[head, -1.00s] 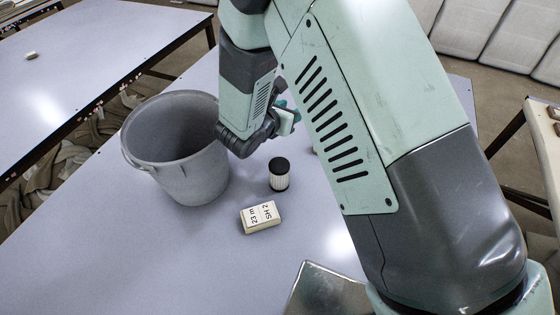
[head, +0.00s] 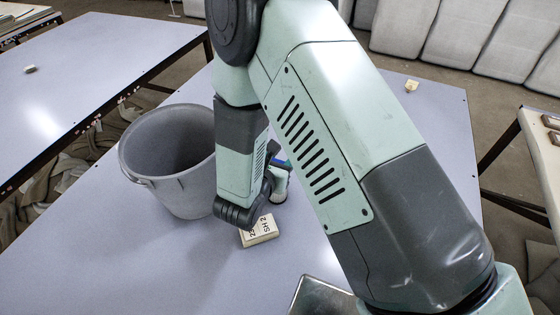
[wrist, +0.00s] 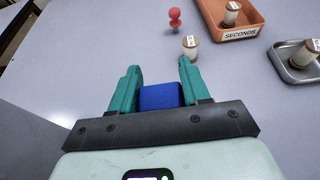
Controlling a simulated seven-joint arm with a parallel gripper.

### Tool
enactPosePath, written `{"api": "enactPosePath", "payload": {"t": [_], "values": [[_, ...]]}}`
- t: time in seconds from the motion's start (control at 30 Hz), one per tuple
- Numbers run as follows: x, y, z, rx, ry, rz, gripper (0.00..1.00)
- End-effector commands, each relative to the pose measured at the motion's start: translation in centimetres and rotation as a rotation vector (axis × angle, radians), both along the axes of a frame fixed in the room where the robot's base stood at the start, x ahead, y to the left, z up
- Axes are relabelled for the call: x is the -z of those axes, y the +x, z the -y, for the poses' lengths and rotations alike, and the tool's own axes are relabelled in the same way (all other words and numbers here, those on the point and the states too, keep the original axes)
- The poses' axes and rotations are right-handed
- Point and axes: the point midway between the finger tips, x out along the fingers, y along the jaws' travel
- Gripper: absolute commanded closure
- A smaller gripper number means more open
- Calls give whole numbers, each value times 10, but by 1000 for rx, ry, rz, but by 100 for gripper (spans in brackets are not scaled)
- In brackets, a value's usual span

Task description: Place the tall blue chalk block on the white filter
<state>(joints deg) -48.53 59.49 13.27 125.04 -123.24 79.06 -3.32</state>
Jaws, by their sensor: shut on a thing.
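The blue chalk block (wrist: 161,97) is between the two teal fingers of my gripper (wrist: 159,70) in the wrist view. My gripper is shut on it. Only part of the block shows, so its full height cannot be told. In the head view my wrist hangs low over the table, just behind the labelled cream block and right of the grey bucket. The white filter with its black top cannot be made out clearly now; my wrist covers the spot where it stood in the earlier head frame. I cannot tell whether the blue block touches it.
The grey bucket (head: 174,177) stands left of my wrist. The labelled cream block (head: 260,231) lies in front. The wrist view shows a red peg-like piece (wrist: 174,19), a labelled cylinder (wrist: 190,47), an orange SECONDS tray (wrist: 240,36) and a metal tray (wrist: 288,70).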

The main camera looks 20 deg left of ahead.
Motion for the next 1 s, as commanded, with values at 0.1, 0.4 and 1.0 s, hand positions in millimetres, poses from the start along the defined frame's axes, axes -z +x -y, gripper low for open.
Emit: {"api": "enactPosePath", "payload": {"t": [0.1, 0.4, 1.0], "values": [[8, 0, 0, 0, 1, 2, 84], [9, 0, 0, 0, 0, 1, 84], [5, -3, -1, -1, 2, 1, 28]]}}
